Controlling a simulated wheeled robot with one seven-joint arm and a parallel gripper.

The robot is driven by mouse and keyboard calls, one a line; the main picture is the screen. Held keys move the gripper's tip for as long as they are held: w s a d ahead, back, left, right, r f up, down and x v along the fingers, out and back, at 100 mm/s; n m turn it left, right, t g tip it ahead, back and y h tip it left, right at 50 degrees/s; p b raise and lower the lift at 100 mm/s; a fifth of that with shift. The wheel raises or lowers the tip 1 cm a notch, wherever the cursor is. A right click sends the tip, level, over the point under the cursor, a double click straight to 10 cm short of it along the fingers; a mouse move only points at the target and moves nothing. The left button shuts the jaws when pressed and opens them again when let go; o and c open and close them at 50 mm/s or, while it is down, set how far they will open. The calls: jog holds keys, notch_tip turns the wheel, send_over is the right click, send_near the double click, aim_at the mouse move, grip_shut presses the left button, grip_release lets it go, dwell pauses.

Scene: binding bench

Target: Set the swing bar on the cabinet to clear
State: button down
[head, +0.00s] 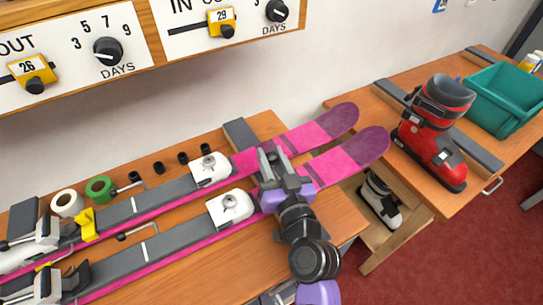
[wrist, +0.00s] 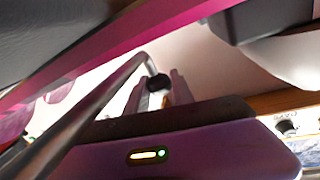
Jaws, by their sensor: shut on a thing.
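My gripper (head: 273,158) is over the tip half of the two pink skis, right of the white toe pieces. In the wrist view the fingers (wrist: 158,92) close around the dark end of a bent grey metal bar (wrist: 108,90), which I take for the swing bar. The bar runs from the lower left to a bend just above the fingertips. In the head view my gripper hides most of what it holds. I cannot make out a cabinet or a clear mark in either view.
Two pink skis (head: 335,163) with bindings lie across the wooden bench (head: 185,285). A wall board (head: 70,55) with dials and yellow sliders hangs above. A red boot (head: 435,130) and a green bin (head: 503,98) stand on the right table. A white boot (head: 380,203) is below.

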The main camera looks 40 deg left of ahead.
dwell(0.7)
jog(key=shift+w+d+r+m+t+h+p, duration=0.15)
jog(key=shift+w+d+m+t+h+p, duration=0.25)
jog(key=shift+p, duration=0.6)
jog(key=shift+w+d+f+m+t+h+p, duration=0.2)
jog(key=shift+w+m+t+h+p, duration=0.1)
jog(key=shift+w+t+p, duration=0.25)
jog(key=c, duration=1.1)
grip_release()
